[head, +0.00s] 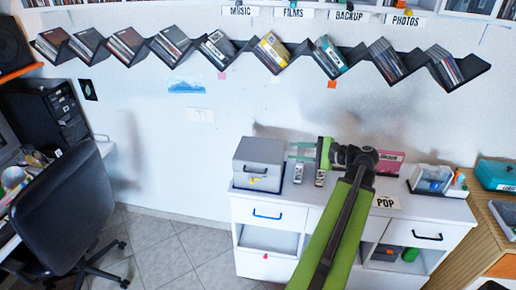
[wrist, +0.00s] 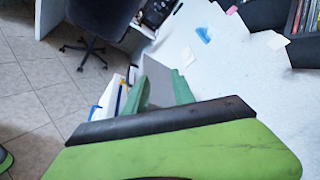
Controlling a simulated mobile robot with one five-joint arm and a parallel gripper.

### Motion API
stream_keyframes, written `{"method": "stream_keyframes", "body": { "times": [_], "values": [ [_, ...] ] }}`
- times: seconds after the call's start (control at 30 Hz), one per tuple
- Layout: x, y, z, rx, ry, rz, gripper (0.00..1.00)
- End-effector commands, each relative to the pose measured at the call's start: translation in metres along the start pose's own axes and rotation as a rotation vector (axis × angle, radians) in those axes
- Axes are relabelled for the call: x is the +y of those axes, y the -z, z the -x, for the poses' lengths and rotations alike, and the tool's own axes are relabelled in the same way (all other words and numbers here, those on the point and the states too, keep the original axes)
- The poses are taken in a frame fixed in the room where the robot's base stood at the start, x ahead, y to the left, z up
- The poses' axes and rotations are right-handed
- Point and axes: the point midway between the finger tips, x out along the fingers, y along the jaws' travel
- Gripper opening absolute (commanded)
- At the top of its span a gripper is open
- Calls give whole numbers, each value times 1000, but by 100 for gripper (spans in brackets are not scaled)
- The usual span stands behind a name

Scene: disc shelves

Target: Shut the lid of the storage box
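The grey storage box (head: 257,176) stands on the left end of the white cabinet. Its lid (head: 262,150) looks down flat on top; I cannot tell whether it is fully closed. A small latch shows on the box front. My gripper (head: 300,152) is just right of the box, at about lid height, with its green fingers apart and pointing left toward it. I cannot tell whether they touch it. In the wrist view the fingers (wrist: 160,93) are spread with nothing held, and a grey surface (wrist: 158,78), probably the box, shows beyond them.
The white cabinet (head: 268,212) also bears small devices (head: 299,173), a POP label (head: 386,202) and a clear bin (head: 430,178) at right. A zigzag disc shelf (head: 290,62) hangs above. A black chair (head: 65,205) stands left, with open tiled floor between.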

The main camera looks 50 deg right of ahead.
Motion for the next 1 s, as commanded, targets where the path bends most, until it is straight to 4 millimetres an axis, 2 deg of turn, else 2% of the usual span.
{"method": "stream_keyframes", "body": {
  "times": [0.4, 0.6, 0.8, 1.0],
  "values": [
    [4, 2, -104, -2, -4, 2, 31],
    [2, 2, -144, -1, -3, 2, 31],
    [1, 1, -161, 1, -2, 1, 31],
    [1, 1, -162, 2, -1, 1, 31]
  ]
}}
